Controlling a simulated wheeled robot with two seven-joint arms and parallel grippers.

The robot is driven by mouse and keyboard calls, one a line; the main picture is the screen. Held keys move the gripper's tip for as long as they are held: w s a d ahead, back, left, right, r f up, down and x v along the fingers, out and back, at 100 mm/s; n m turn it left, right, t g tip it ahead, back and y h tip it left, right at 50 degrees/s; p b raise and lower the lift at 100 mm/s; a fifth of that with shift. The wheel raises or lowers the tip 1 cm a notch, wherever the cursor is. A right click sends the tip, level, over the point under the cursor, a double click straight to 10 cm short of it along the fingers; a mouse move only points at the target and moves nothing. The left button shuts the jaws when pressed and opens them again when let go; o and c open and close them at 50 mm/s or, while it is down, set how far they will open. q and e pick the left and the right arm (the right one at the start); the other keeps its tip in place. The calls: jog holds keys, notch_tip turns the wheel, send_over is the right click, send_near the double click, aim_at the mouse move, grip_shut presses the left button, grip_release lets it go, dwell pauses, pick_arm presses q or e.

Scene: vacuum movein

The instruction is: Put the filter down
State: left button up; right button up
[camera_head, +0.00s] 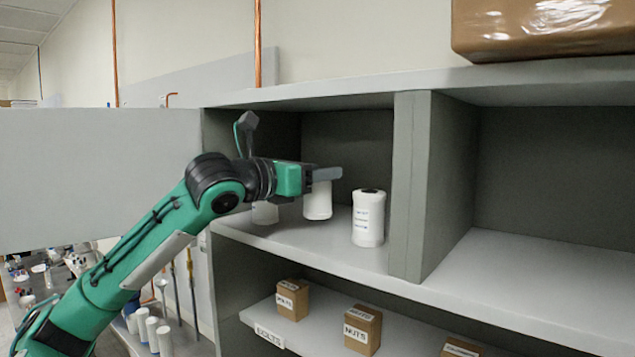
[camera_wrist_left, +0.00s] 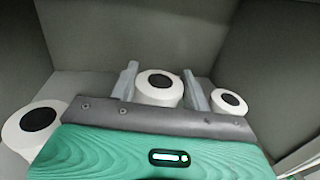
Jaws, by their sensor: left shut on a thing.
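My left gripper (camera_head: 326,174) reaches into the upper left compartment of the grey shelf unit (camera_head: 411,180). It is shut on a white cylindrical filter (camera_head: 318,203), which hangs upright below the fingers. In the left wrist view the held filter (camera_wrist_left: 159,95), with its dark round top, sits between the two grey fingers (camera_wrist_left: 160,84). I cannot tell whether its base touches the shelf board. A second white filter (camera_head: 368,219) with printed text stands to its right. A third white filter (camera_head: 265,213) stands to its left, partly hidden by my arm. My right gripper is not in view.
A vertical divider (camera_head: 408,185) closes the compartment on the right; the compartment beyond it is empty. Small labelled cardboard boxes (camera_head: 363,329) stand on the lower shelf. A brown box (camera_head: 545,27) lies on top. A grey panel (camera_head: 90,178) stands at the left.

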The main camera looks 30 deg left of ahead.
pick_arm(q)
jog(key=shift+f, duration=0.6)
jog(key=shift+w+f+p, duration=0.1)
jog(key=shift+f+p, duration=0.1)
jog(key=shift+p, duration=0.1)
jog(key=shift+f, duration=0.3)
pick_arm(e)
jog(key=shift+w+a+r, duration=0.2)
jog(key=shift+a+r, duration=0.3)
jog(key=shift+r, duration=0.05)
pick_arm(q)
jog(key=shift+f, duration=0.1)
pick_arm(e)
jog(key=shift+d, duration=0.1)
pick_arm(q)
jog(key=o, duration=1.1)
jog(key=shift+o, duration=0.2)
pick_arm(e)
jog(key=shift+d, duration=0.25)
